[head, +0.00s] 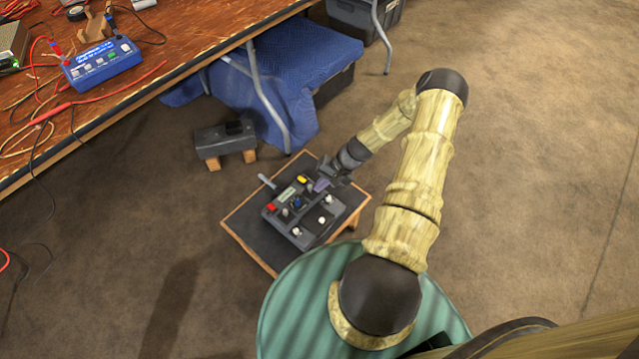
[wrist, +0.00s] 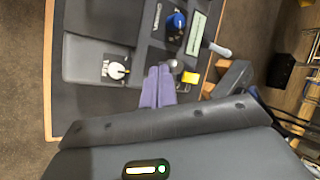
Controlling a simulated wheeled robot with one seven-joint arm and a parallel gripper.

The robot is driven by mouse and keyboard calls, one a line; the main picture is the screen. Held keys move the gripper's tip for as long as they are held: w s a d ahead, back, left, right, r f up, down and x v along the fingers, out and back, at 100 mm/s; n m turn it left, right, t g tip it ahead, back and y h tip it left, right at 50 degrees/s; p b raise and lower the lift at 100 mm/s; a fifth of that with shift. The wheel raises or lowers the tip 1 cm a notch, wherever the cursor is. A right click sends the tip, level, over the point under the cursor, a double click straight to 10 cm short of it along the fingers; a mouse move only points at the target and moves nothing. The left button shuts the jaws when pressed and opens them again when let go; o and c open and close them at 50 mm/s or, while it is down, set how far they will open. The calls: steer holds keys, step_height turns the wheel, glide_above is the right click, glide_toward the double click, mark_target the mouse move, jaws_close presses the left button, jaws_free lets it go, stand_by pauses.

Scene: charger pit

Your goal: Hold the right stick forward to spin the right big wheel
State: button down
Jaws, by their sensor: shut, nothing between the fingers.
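A dark grey control box (head: 312,235) lies on a low black-topped table. The other white-tipped stick (head: 297,231) is nearer the front. My gripper (head: 322,184) reaches in from the upper right, its purple fingers (wrist: 158,85) shut together and empty. I see no big wheel.
The box also carries a red button (head: 272,207), a blue knob (wrist: 176,22) and a small display (wrist: 196,32). A grey lever (head: 267,181) sticks out at its back. A grey block on wooden feet (head: 226,139) stands behind. A cluttered workbench (head: 180,45) is at upper left.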

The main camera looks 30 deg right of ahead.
steer(key=shift+d, duration=0.1)
steer(key=shift+s+d, duration=0.1)
steer(key=shift+d, duration=0.15)
steer(key=s+d+r+p, duration=0.3)
steer(key=s+d+r, duration=0.2)
steer(key=d+r, duration=0.2)
steer(key=shift+s+d+r, duration=0.15)
steer(key=shift+s+d, duration=0.05)
steer(key=shift+d, duration=0.75)
steer(key=a+r+n+g+h, duration=0.1)
steer(key=a+r+n+h, duration=0.15)
steer(key=a+r, duration=0.55)
steer(key=a+r+n+g+h, duration=0.1)
steer(key=a+r+n+h, duration=0.15)
steer(key=r, duration=0.85)
steer(key=s+a+r+n+t+h, duration=0.2)
steer(key=s+a+r+t, duration=0.1)
steer(key=s+a+r, duration=0.65)
step_height(320, 180, up, 36)
steer(key=w+p, duration=0.1)
steer(key=p, duration=3.3)
steer(key=shift+a+f, duration=0.15)
